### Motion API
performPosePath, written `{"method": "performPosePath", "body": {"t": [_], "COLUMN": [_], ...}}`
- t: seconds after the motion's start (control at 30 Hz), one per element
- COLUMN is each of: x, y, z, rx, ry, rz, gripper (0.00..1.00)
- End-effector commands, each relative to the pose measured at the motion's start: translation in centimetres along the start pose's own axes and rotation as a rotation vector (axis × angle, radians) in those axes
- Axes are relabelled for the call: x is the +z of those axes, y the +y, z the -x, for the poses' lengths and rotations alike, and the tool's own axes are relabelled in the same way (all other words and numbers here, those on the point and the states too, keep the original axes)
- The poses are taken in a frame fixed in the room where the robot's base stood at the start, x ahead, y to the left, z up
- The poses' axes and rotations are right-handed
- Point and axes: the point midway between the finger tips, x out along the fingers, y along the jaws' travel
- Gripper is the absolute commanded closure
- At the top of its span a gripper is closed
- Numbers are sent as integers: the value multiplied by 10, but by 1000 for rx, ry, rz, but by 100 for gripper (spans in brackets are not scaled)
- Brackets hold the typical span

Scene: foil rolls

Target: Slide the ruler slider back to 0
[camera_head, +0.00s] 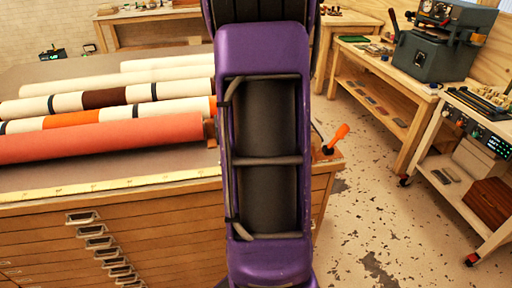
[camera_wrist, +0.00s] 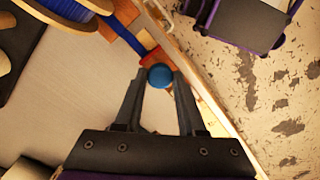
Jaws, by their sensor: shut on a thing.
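My gripper (camera_wrist: 159,80) is closed around a blue round knob (camera_wrist: 160,76), with one dark finger on each side, in the wrist view. The knob looks like the slider's handle. A red piece (camera_wrist: 149,58) sits right beyond it, by the table edge. The ruler (camera_head: 110,187) is a pale yellow strip with marks along the table's front edge in the head view. My purple arm hides its right end and my gripper there. The ruler's numbers are too small to read, so I cannot tell the slider's position.
Several fabric-like rolls, including an orange-red one (camera_head: 100,138), lie on the table behind the ruler. An orange-handled lever (camera_head: 337,137) sticks out at the table's right corner. A spool (camera_wrist: 66,10) is near the top left of the wrist view. Speckled floor (camera_head: 365,215) lies right of the table.

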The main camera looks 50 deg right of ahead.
Motion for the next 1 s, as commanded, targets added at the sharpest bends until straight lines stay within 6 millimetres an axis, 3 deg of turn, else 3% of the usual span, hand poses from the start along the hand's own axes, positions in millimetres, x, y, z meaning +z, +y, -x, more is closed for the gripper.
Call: {"method": "performPosePath", "body": {"t": [0.23, 0.27, 0.4, 0.77, 1.0], "x": [4, 4, 3, 2, 1], "y": [4, 4, 4, 2, 3], "z": [1, 1, 1, 4, 44], "rx": [9, 9, 8, 6, 10], "ry": [-3, -3, -3, -1, 1], "rz": [-3, -4, -3, -2, -2], "gripper": [100, 57, 32, 31, 31]}}
